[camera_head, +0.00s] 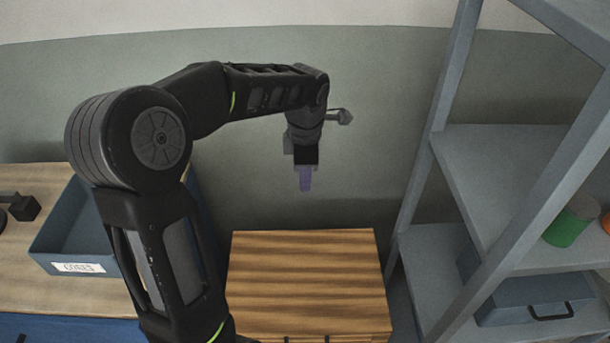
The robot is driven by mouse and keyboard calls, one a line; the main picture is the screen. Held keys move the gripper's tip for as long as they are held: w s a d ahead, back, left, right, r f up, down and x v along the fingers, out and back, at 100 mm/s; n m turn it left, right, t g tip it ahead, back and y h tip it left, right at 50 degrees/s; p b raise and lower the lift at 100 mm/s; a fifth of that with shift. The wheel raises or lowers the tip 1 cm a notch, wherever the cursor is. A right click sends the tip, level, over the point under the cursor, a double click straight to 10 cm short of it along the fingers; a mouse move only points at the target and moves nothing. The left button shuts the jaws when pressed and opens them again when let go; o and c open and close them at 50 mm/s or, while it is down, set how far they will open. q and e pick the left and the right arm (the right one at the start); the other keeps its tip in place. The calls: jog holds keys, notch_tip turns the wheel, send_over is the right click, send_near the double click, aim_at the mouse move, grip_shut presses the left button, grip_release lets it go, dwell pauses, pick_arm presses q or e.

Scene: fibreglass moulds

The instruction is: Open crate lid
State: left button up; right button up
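The wooden crate (308,283) stands low in the middle, its striped brown lid lying flat and shut. Small dark fittings show at the lid's near edge, cut by the bottom of the picture. My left arm hides the area at the crate's left side. My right gripper is not in view.
A grey metal shelf unit (485,170) stands right of the crate, holding a green can (569,226) and a grey-blue case (535,300). At left, a blue bin (52,262) with a white label sits on a wooden tabletop (30,295). A grey-green wall (375,100) rises behind.

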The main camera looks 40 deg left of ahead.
pick_arm(q)
notch_tip(320, 180, up, 7)
jog(key=shift+s+d+b, duration=0.3)
jog(key=shift+s+b, duration=0.1)
